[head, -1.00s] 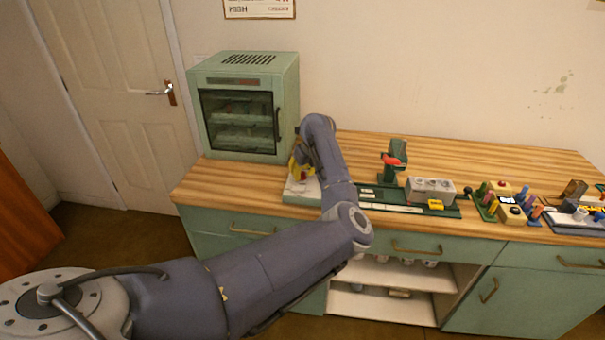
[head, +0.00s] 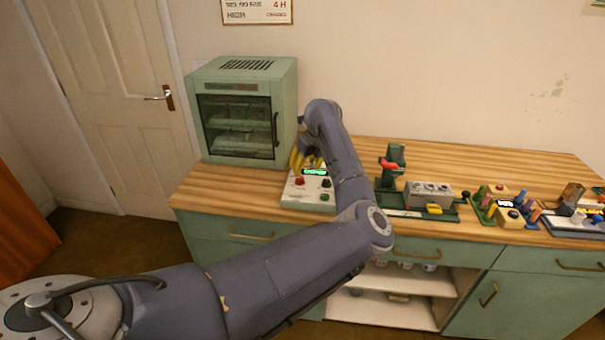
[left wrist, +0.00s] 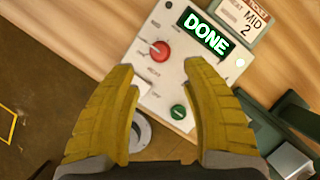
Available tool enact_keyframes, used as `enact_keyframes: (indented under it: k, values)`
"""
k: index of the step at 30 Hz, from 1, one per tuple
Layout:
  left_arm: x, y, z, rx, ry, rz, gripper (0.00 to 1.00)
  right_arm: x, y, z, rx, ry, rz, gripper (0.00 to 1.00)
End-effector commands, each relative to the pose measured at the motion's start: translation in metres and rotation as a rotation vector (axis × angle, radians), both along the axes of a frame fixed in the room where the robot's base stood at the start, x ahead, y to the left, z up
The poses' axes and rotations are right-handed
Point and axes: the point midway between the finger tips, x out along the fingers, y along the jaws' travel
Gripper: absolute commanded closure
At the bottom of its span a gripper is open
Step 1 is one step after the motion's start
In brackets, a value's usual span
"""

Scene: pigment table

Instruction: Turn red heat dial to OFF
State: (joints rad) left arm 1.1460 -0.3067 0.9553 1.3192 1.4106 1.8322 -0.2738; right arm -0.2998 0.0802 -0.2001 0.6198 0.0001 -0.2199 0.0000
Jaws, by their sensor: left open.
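The pale control box (head: 303,201) stands on the wooden counter in front of the green oven. Its red dial (head: 299,181) is at the left of the panel. In the left wrist view the red dial (left wrist: 159,51) has a pale mark toward its upper left; small labels around it are hard to read. The lit display (left wrist: 205,34) reads DONE. A green button (left wrist: 178,112) is on the same panel. My left gripper (head: 311,161) is open, its yellow fingers above the box's back edge. In the wrist view the fingers (left wrist: 162,66) are spread, apart from the dial. My right gripper is not in view.
The green oven (head: 235,80) stands behind and left of the box, its door shut. A card (left wrist: 250,20) reading MID 2 is beside the display. To the right are a green stand (head: 392,165), a grey block (head: 428,194) and several coloured pegs.

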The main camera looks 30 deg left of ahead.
Motion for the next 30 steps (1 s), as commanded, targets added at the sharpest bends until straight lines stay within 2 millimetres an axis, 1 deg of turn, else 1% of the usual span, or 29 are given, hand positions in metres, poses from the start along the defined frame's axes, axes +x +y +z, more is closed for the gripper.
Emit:
enact_keyframes:
  k: [1,3,9,15,25,26,28,29,30]
  values:
    - [-0.001,-0.003,0.008,-0.001,-0.002,0.0,0.53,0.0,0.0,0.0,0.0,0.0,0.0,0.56]
    - [-0.003,-0.006,0.017,0.0,-0.002,0.0,0.53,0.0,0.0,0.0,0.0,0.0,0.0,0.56]
    - [-0.006,-0.012,0.034,0.0,-0.001,0.0,0.53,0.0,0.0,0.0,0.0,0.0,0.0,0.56]
    - [-0.008,-0.015,0.04,0.0,0.0,0.0,0.53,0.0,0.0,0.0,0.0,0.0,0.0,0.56]
    - [-0.007,-0.015,0.042,0.0,-0.002,0.001,0.53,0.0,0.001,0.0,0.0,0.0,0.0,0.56]
    - [-0.007,-0.014,0.044,0.001,-0.005,0.002,0.53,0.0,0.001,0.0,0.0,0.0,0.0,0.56]
    - [-0.006,-0.002,0.054,0.011,-0.016,0.015,0.53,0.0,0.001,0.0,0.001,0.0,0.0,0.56]
    - [-0.005,0.004,0.061,0.022,-0.023,0.019,0.53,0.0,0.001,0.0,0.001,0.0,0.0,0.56]
    - [-0.003,0.013,0.073,0.044,-0.033,0.023,0.53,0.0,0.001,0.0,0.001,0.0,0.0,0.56]
